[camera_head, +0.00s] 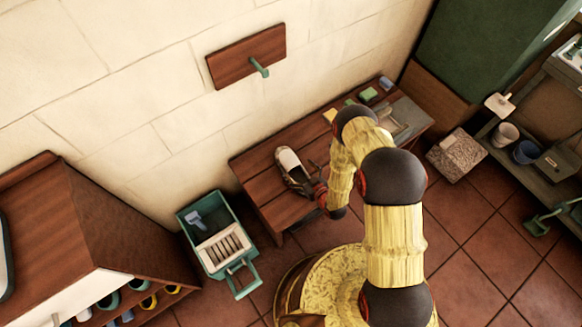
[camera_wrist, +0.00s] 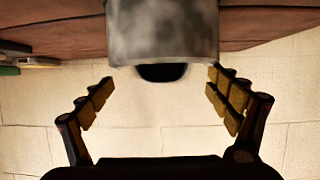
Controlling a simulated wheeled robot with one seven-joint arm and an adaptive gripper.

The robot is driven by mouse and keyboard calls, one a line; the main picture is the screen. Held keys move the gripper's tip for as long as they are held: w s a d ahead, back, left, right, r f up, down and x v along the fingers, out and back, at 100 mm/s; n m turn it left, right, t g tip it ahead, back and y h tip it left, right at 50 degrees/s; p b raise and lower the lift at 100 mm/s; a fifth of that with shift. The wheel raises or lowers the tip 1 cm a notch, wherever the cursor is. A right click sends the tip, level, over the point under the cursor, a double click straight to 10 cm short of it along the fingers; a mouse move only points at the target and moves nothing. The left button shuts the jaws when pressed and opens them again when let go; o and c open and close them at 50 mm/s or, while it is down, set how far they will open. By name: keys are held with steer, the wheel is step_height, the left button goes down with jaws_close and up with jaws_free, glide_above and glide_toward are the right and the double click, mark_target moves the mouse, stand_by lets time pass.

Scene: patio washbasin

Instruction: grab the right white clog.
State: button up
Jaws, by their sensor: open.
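A white clog (camera_head: 288,160) with a dark opening lies on the wooden bench (camera_head: 252,166), near the wall side. I see only one clog, and my arm hides part of the bench. My gripper (camera_head: 309,189) is at the clog's near end, low over the bench. In the wrist view the clog (camera_wrist: 163,28) shows as a pale, mottled shape at the top middle, with a dark opening at its lower edge. My open gripper (camera_wrist: 160,80) has its fingers spread to either side below it, with nothing held. I cannot tell whether the fingers touch it.
A green crate (camera_head: 183,216) stands on the floor left of the bench. Yellow and green blocks (camera_head: 368,94) lie at the bench's far right end, near a grey tray (camera_head: 408,118). A wall board with a peg (camera_head: 246,55) is above. A shoe cabinet (camera_head: 110,215) stands at left.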

mark_target(291, 163)
steer(key=b+x, duration=0.2)
steer(key=x, duration=0.3)
steer(key=shift+w+a, duration=0.1)
steer(key=shift+w, duration=0.05)
steer(key=c, duration=0.3)
steer(key=c, duration=1.1)
steer(key=shift+r, duration=0.15)
